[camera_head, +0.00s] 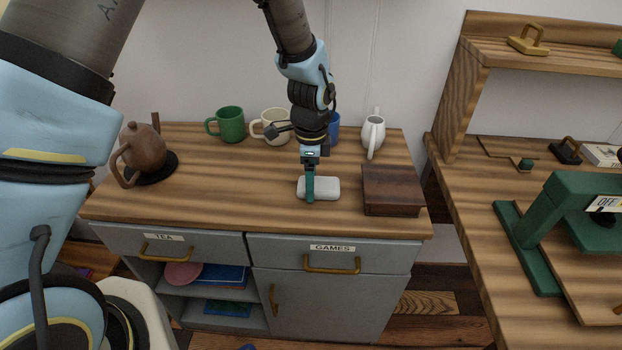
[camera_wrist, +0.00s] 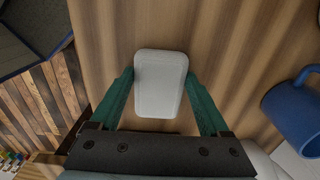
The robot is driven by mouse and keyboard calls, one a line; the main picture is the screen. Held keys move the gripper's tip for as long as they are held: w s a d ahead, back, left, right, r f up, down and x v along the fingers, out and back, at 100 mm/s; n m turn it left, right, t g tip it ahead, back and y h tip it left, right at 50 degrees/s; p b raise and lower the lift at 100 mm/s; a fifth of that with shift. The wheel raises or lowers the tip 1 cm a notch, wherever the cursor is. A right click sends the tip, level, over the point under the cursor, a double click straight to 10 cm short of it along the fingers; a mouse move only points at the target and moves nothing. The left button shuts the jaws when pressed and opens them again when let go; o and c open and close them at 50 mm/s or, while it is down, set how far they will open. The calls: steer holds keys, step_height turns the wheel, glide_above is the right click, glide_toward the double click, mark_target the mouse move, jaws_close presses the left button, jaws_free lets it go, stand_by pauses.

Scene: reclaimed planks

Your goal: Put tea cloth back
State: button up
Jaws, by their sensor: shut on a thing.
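A white folded tea cloth (camera_head: 326,187), a small rounded block in shape, is at the middle of the cabinet top, left of a dark wooden box. My gripper (camera_head: 310,192) points down over it. In the wrist view my gripper (camera_wrist: 160,80) has its green fingers on either side of the cloth (camera_wrist: 160,88), shut on it. I cannot tell whether the cloth rests on the wood or is just above it. Below, the drawer labelled TEA (camera_head: 165,243) is shut, with a brass handle.
The dark box (camera_head: 391,190) stands close right of the cloth. A brown teapot (camera_head: 142,150), green mug (camera_head: 230,124), cream mug (camera_head: 273,125), blue mug (camera_wrist: 296,112) and white jug (camera_head: 373,134) line the left and back. The drawer labelled GAMES (camera_head: 333,254) is shut. The front left top is clear.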

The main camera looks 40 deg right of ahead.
steer(key=o, duration=1.3)
step_height(320, 180, up, 12)
steer(key=b, duration=0.2)
steer(key=w+a+r+n, duration=0.1)
steer(key=w+a+n, duration=0.4)
steer(key=a, duration=0.4)
steer(key=w+a+r+n, duration=0.1)
steer(key=w+a+n, duration=0.45)
steer(key=a, duration=0.45)
steer(key=s+a+n+t, duration=0.1)
steer(key=s+a+n, duration=0.1)
steer(key=a+n, duration=1.2)
steer(key=a, duration=0.6)
steer(key=shift+s+a+f+t, duration=0.2)
steer(key=shift+s+a+t, duration=0.1)
steer(key=shift+a, duration=0.05)
